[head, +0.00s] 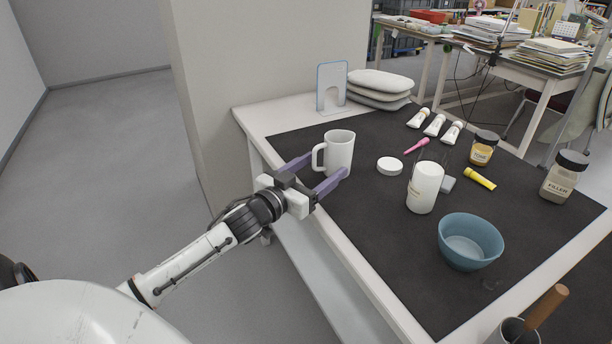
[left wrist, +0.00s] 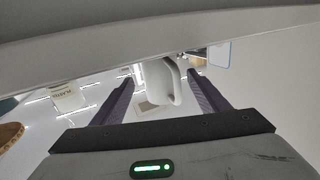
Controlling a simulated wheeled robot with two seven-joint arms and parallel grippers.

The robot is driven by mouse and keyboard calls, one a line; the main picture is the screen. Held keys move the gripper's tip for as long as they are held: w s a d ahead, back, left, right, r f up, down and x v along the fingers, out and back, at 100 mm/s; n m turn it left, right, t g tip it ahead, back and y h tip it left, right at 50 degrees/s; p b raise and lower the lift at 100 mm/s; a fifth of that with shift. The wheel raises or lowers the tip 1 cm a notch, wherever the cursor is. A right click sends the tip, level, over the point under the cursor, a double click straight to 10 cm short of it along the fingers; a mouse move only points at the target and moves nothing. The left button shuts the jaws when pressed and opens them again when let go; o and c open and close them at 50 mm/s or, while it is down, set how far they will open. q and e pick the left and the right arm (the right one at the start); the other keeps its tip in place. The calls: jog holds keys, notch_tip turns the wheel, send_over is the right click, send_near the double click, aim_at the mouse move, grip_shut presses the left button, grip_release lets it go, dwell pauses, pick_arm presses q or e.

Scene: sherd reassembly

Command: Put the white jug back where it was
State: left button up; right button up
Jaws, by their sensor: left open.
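The white jug (head: 340,150), with its handle toward the left, stands upright near the left edge of the dark mat (head: 300,143). My left gripper (head: 326,166) is open at the near side of the jug, its two purple fingers pointing at it, one on each side of its lower part. In the left wrist view the jug (left wrist: 155,82) shows between the two spread fingers (left wrist: 161,85), apart from both. Whether a finger touches the jug is hard to tell in the head view. My right gripper is not in view.
A white labelled container (head: 424,190), a white lid (head: 390,166) and a blue bowl (head: 470,240) stand right of the jug. A bookend-like stand (head: 331,86) and stacked pads (head: 380,86) are behind. Bare mat lies in front of the jug.

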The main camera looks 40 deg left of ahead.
pick_arm(q)
jog(key=shift+s, duration=3)
